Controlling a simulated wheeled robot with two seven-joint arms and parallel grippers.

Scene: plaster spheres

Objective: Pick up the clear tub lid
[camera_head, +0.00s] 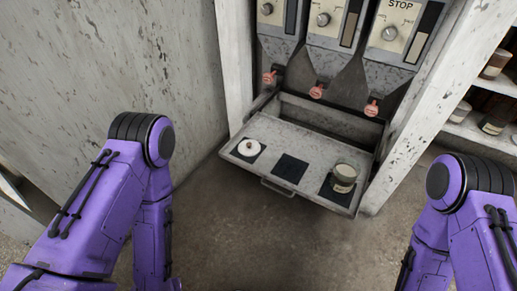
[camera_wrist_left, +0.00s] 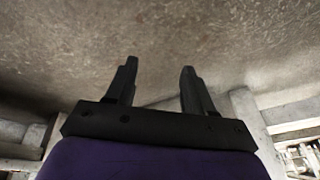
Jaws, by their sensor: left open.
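No plainly see-through lid can be made out. A small round white piece with a reddish centre (camera_head: 248,147) lies on the left dark square of the pulled-out metal tray (camera_head: 268,180); I cannot tell whether it is the lid. A small tub with a pale top (camera_head: 344,174) stands on the right dark square, and whether its top is a clear lid is too small to tell. My left gripper (camera_wrist_left: 159,68) is open and empty in the left wrist view, over bare floor or wall. Both grippers are out of the head view.
The middle dark square (camera_head: 290,168) is empty. Metal hoppers with red handles (camera_head: 316,91) hang above the tray's back. A white post (camera_head: 405,100) stands right of it, and shelves with jars (camera_head: 493,124) lie beyond. The floor (camera_head: 230,240) before the tray is clear.

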